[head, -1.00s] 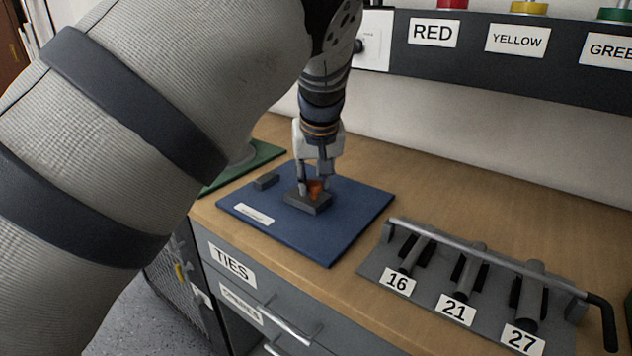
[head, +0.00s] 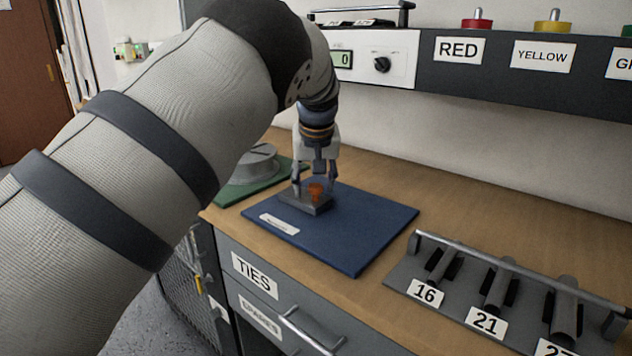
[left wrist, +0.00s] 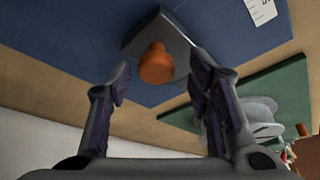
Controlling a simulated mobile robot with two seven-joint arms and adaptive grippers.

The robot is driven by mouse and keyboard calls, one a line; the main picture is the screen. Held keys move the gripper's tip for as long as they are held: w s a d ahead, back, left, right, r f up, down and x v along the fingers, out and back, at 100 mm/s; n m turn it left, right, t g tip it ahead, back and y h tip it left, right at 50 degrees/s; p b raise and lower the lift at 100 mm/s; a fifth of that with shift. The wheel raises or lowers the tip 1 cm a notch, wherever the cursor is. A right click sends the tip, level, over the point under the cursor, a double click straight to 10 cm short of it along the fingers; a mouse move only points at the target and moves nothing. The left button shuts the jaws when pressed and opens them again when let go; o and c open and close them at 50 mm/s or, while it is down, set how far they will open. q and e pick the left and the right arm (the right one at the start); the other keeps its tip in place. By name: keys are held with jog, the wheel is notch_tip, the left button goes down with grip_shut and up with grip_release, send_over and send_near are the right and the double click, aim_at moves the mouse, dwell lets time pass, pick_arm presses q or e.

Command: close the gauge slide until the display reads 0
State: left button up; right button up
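The gauge slide is a grey block (head: 313,206) with an orange knob (head: 316,192), on the blue mat (head: 368,232). Its left end appears to meet the small fixed grey block; the gripper partly covers that spot. My left gripper (head: 315,184) is open just over the knob, fingers apart on either side of it. In the left wrist view the orange knob (left wrist: 156,64) lies beyond the fingertips, with no finger touching it. The display (head: 343,60) on the wall panel shows a 0 at its right end; my left arm may hide its left part. My right gripper is out of view.
A green mat with a grey round piece (head: 254,165) lies left of the blue mat. A rack (head: 455,306) with numbered pieces stands at the right. The TIES drawer (head: 256,272) is below the table edge. The wood between mat and rack is clear.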

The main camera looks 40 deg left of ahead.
pick_arm(q)
jog(key=v, duration=1.2)
jog(key=shift+d, duration=0.1)
dwell(0.5)
